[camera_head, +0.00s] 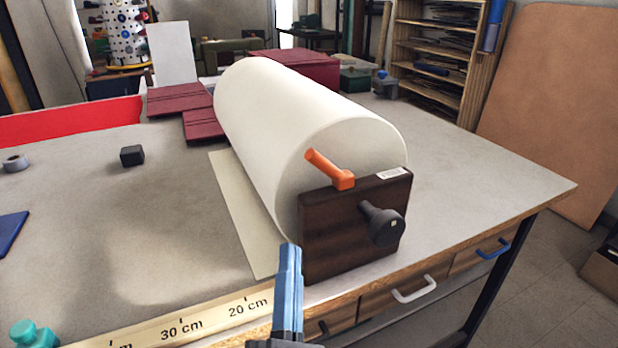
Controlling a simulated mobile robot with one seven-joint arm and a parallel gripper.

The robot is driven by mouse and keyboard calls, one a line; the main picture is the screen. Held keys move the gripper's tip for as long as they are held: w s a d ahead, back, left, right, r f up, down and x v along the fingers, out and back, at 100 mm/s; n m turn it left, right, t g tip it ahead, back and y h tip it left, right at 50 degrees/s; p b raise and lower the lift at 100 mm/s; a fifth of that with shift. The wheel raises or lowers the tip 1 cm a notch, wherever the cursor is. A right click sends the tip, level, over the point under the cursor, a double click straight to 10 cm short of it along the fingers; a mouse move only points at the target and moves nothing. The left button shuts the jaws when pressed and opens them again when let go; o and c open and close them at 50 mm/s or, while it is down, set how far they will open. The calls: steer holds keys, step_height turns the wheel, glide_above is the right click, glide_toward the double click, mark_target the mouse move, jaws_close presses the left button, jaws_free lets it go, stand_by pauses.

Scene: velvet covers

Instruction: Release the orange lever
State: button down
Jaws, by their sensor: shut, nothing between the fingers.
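The orange lever (328,170) sits on the top edge of a dark wooden end block (330,232), tilted up and to the left. The block stands at the near end of a large cream roll (290,115) lying on the table. A dark grey knob (384,224) sticks out of the block's front face, right of the lever. My gripper (289,248) is shut and empty, with blue fingers pointing up. In the picture it is below and left of the lever, apart from it, near the block's lower left corner. Whether it touches the block cannot be told.
A cream sheet (238,215) lies left of the roll. A ruler strip (180,325) runs along the table's front edge, above drawers with handles (414,289). A small black block (132,156) and maroon covers (180,98) lie farther back. The table's right side is clear.

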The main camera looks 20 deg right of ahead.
mark_target(328, 167)
steer(key=p+x, duration=0.1)
steer(key=x, duration=0.2)
steer(key=r+p+x, duration=0.1)
steer(key=p+x, duration=0.1)
steer(key=x, duration=0.1)
steer(key=s+d+p+x, duration=0.1)
steer(key=x, duration=0.2)
steer(key=shift+r, duration=0.2)
steer(key=shift+w+d+r+p, duration=0.15)
steer(key=shift+d+r+p, duration=0.2)
steer(key=shift+d+p, duration=0.25)
steer(key=shift+w+r, duration=0.1)
